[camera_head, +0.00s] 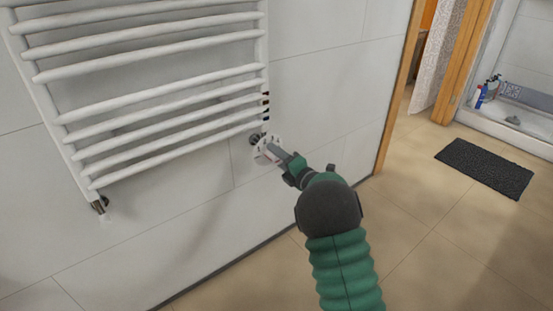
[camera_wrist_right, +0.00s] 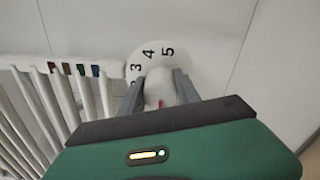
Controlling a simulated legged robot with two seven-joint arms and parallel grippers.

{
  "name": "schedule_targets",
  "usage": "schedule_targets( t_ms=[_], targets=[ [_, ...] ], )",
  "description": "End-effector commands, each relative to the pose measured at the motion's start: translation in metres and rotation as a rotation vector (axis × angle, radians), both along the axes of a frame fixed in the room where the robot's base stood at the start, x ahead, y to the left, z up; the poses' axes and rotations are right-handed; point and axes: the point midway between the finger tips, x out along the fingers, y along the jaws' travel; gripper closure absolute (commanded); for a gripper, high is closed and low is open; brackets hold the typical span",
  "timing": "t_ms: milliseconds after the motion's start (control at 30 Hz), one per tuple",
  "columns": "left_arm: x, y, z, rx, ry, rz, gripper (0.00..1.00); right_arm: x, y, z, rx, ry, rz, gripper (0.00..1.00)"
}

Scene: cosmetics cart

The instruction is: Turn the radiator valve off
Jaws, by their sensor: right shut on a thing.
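The white radiator valve knob (camera_head: 266,148) sits at the lower right corner of the white towel radiator (camera_head: 150,103). In the right wrist view the numbered dial (camera_wrist_right: 150,55) shows 3, 4 and 5 on its face, and a small red mark lies lower down. My right gripper (camera_head: 272,151) is at the knob, its two fingers on either side of it; the fingers (camera_wrist_right: 160,85) also show in the wrist view, shut on the knob. The knob's lower part is hidden behind the gripper body. My left gripper is not in view.
The radiator hangs on a white tiled wall (camera_head: 335,75). A second fitting (camera_head: 100,205) is at its lower left. Beige floor (camera_head: 420,230) is open at the right, with a dark mat (camera_head: 485,168). A wooden door frame (camera_head: 398,85) ends the wall.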

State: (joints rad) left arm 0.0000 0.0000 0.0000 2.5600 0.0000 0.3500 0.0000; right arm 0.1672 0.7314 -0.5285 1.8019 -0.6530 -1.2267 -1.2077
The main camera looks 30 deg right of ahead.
Motion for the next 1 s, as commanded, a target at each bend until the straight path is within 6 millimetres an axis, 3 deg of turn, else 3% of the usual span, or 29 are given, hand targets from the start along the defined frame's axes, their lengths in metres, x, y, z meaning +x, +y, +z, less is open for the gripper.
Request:
schedule_targets(
  t_ms=[33,400,833,867,1000],
  targets=[
    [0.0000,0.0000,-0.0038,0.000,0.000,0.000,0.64,-0.0009,0.0027,-0.0093,-0.023,0.012,0.005,1.00],
    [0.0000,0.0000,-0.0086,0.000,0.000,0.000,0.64,-0.0004,0.0031,-0.0090,-0.139,0.006,0.006,1.00],
    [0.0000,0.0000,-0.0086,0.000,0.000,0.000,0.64,-0.0004,0.0030,-0.0089,-0.148,0.005,0.006,1.00],
    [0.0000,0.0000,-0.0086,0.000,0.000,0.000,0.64,-0.0004,0.0030,-0.0089,-0.148,0.005,0.006,0.60],
    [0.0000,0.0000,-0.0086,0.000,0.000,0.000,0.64,-0.0004,0.0025,-0.0072,-0.148,0.003,0.004,0.41]
  ],
)
